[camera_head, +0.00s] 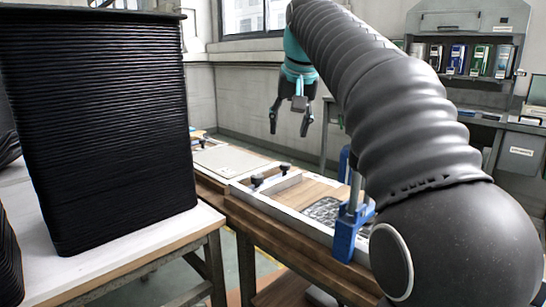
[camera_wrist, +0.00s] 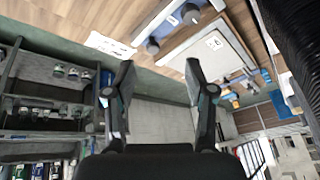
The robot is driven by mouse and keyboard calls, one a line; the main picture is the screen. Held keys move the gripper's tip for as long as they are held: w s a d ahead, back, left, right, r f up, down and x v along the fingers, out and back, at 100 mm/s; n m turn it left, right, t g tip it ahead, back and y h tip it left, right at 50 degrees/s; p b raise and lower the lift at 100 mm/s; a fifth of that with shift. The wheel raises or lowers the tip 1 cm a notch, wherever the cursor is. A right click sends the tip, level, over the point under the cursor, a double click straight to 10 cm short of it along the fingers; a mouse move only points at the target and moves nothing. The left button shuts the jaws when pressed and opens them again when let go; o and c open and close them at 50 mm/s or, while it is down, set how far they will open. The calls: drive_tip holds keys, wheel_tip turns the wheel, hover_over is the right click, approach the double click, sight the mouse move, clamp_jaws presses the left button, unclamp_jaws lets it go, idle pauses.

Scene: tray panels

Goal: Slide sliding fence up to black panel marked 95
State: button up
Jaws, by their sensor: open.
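The sliding fence (camera_head: 276,185) is a pale bar with two black knobs, lying across the wooden workbench in the head view. A fence bar with two dark knobs also shows at the top of the wrist view (camera_wrist: 172,24). A dark, speckled panel (camera_head: 322,211) lies on the bench to the right of the fence, apart from it, partly hidden by a blue clamp and my arm. I cannot read a 95 on it. My gripper (camera_head: 290,122) is open and empty, raised above and beyond the bench. Its spread fingers show in the wrist view (camera_wrist: 160,66).
A pale grey panel (camera_head: 229,160) lies farther along the bench. A blue clamp (camera_head: 346,235) stands at the near edge. A tall stack of black panels (camera_head: 105,125) fills the left table. A grey workstation (camera_head: 470,45) stands behind at right.

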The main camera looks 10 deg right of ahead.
sight(285, 164)
drive_tip(key=w+h, duration=0.1)
drive_tip(key=w, duration=0.5)
drive_tip(key=x, duration=0.9)
drive_tip(key=d+p+x, duration=0.1)
drive_tip(key=x, duration=0.4)
drive_tip(key=shift+s, duration=0.15)
clamp_jaws()
